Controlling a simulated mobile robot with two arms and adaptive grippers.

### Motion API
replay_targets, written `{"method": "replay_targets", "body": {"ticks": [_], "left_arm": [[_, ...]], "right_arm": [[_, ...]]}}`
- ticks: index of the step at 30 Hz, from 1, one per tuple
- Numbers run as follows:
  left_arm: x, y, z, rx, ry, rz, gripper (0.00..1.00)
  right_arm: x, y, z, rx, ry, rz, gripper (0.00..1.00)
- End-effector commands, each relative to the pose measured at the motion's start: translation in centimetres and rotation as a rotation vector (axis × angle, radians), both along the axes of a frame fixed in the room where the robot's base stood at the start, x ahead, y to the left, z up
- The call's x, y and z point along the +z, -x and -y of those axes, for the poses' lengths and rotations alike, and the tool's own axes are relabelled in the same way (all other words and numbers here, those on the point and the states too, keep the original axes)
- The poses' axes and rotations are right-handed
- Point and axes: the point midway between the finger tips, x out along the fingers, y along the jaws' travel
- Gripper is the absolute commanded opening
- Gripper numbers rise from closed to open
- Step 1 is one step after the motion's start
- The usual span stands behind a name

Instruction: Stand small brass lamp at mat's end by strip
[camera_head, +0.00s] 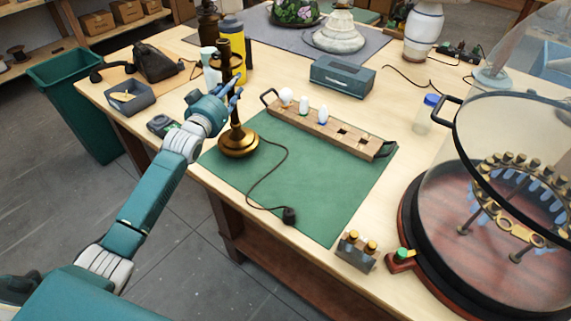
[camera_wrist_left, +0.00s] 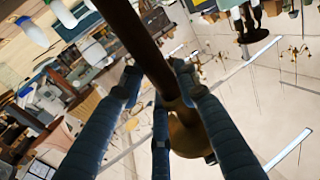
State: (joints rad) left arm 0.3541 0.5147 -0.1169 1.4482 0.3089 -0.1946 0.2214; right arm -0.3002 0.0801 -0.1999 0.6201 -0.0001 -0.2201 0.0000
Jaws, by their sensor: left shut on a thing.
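The small brass lamp (camera_head: 238,142) has a round brass base and a dark, slender stem. It is roughly upright at the left end of the green mat (camera_head: 335,200); I cannot tell if its base touches the mat. My left gripper (camera_head: 229,96) is shut on the stem. In the left wrist view the lamp's dark stem (camera_wrist_left: 140,38) passes between the gripper's fingers (camera_wrist_left: 155,85). The lamp's cord trails over the mat to a dark plug (camera_head: 289,215). The wooden strip (camera_head: 310,126), holding several bulbs, lies along the mat's far side. My right gripper is not in view.
A yellow bottle (camera_head: 232,42) and a white spray bottle (camera_head: 210,68) stand behind the lamp. A blue-grey box (camera_head: 342,76) is beyond the strip. A large glass dome (camera_head: 520,150) on a round base fills the right. The mat's middle is clear apart from the cord.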

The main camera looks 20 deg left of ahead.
Motion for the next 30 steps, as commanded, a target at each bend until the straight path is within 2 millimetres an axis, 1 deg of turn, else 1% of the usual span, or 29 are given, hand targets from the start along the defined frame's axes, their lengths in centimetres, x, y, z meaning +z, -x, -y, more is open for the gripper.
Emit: {"method": "replay_targets", "body": {"ticks": [1, 30], "left_arm": [[0.5, -0.1, 0.0, -0.001, -0.001, 0.014, 0.0], [-1.5, -0.1, 0.0, -0.001, -0.001, 0.014, 0.0]], "right_arm": [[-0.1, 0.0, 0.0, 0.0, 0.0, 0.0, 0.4], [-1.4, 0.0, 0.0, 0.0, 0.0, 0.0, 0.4]]}}
